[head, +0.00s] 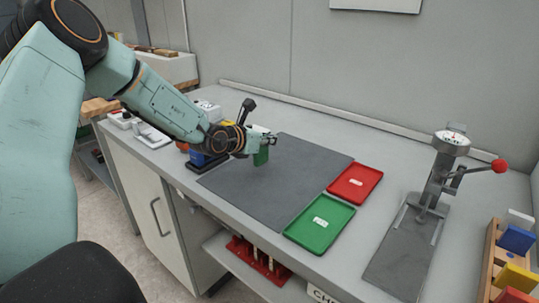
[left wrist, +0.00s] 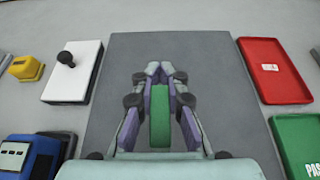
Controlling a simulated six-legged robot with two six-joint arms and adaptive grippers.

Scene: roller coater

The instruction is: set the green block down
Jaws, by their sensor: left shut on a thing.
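The green block (head: 261,157) is held by my left gripper (head: 268,140) over the grey mat. In the left wrist view the green block (left wrist: 160,115) stands between the two fingers of the left gripper (left wrist: 160,85), which are shut on it. In the head view the block hangs below the fingers; I cannot tell whether its lower end touches the grey mat (head: 300,165). The mat also shows in the left wrist view (left wrist: 215,75). My right gripper is in neither view.
A green tray (head: 312,238) and a red tray (head: 367,181) lie at the mat's right edge. A press-like gauge stand (head: 436,180) with a red knob stands further right. A blue device (left wrist: 30,155) and a white box (left wrist: 72,85) sit left of the mat.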

